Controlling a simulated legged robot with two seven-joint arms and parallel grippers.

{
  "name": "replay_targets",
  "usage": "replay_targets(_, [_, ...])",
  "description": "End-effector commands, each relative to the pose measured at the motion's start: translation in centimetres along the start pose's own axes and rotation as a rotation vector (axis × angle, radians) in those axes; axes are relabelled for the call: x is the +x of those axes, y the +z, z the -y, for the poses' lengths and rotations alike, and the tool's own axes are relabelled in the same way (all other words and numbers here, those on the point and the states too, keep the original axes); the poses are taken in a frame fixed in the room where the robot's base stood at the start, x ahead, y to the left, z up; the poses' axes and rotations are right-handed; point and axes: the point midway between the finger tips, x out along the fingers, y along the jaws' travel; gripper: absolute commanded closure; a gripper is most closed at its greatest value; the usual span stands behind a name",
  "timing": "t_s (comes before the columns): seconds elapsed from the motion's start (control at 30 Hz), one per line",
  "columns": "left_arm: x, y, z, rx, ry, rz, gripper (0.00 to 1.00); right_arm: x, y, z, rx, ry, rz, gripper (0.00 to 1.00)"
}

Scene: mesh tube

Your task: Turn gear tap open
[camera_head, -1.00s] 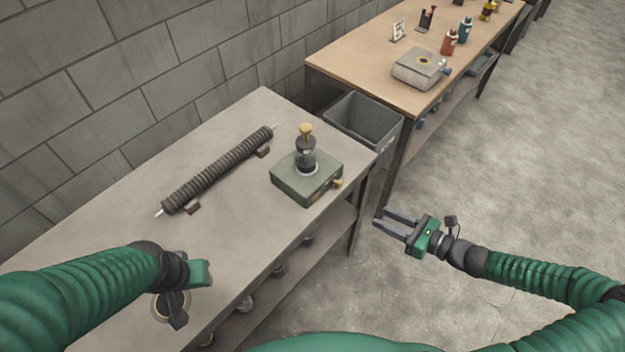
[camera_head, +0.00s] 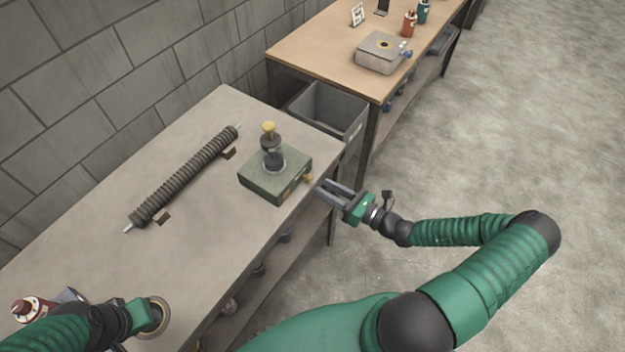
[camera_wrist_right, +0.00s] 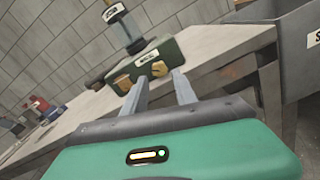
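A green box (camera_head: 275,178) with a dark, clear-sided cylinder and yellow top (camera_head: 268,127) stands near the right edge of the grey table. A small brass knob (camera_head: 308,178), likely the gear tap, sticks out of its side. In the right wrist view, the box front (camera_wrist_right: 150,62) shows a label and two brass pieces: one (camera_wrist_right: 160,69) appears between my fingertips, the other (camera_wrist_right: 122,84) left of them. My right gripper (camera_head: 321,189) is open beside the knob; contact is unclear. My left gripper (camera_head: 140,316) is over the table's near left; its fingers are hidden.
A ribbed mesh tube (camera_head: 185,178) lies on the grey table (camera_head: 225,240). A grey bin (camera_head: 330,112) stands between this table and a wooden table (camera_head: 320,62) bearing a grey box (camera_head: 381,52) and bottles. A red-brown container (camera_head: 33,308) is at lower left. Floor right is clear.

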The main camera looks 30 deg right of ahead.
Motion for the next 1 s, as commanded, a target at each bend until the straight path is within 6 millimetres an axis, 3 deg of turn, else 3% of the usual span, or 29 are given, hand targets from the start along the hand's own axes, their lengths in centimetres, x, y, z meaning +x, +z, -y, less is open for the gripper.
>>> replay_targets(0.2, [-0.2, 0.0, 0.0, 0.000, 0.000, 0.000, 0.64, 4.2, 0.0, -0.1, 0.000, 0.002, 0.000, 0.66])
replay_targets(0.57, [-0.2, 0.0, 0.0, 0.000, 0.000, 0.000, 0.64, 5.2, 0.0, 0.0, -0.001, 0.000, -0.001, 0.66])
replay_targets(0.83, [-0.2, 0.0, 0.0, 0.000, 0.000, 0.000, 0.64, 5.2, 0.0, 0.0, -0.001, 0.000, -0.001, 1.00])
replay_targets(1.0, [-0.2, 0.0, 0.0, 0.000, 0.000, 0.000, 0.64, 5.1, 0.0, 0.1, -0.001, -0.001, -0.001, 1.00])
